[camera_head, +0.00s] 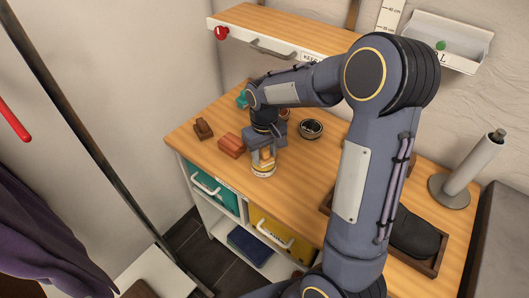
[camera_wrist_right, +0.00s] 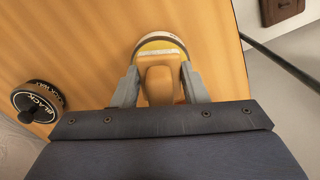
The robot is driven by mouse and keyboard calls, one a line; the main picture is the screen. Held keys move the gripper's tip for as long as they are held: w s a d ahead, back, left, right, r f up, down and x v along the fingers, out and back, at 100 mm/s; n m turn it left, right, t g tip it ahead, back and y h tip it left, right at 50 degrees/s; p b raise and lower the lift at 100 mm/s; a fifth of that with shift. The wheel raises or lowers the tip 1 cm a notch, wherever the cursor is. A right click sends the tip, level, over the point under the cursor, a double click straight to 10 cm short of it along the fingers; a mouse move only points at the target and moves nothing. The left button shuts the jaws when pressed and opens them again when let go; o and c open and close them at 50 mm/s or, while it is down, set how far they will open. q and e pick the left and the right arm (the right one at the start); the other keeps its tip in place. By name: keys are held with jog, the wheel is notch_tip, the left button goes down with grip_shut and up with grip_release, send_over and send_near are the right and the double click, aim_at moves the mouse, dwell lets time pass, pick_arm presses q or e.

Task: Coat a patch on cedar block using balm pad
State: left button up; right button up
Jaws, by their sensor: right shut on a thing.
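The balm pad (camera_head: 263,172) is a round pale disc with a yellow band and a wooden knob. My right gripper (camera_head: 264,152) is shut on its knob near the front edge of the bench, right of the cedar block. The pad (camera_wrist_right: 160,42) also shows between the fingers in the right wrist view. I cannot tell whether its underside touches the bench top. The cedar block (camera_head: 231,146) is a reddish-brown block lying on the bench, apart from the pad. My left gripper is not in view.
A dark brown piece (camera_head: 203,130) sits left of the block; a teal item (camera_head: 242,99) is behind. A round black tin (camera_head: 311,129) stands to the right, also in the wrist view (camera_wrist_right: 37,101). A dark tray (camera_head: 425,264) and a grey post (camera_head: 470,170) are further right.

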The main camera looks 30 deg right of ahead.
jog(key=shift+f+b, duration=0.35)
jog(key=shift+f, duration=0.2)
dwell(1.3)
jog(key=shift+r+p, duration=2.85)
jog(key=shift+r, duration=0.75)
jog(key=shift+f, duration=0.1)
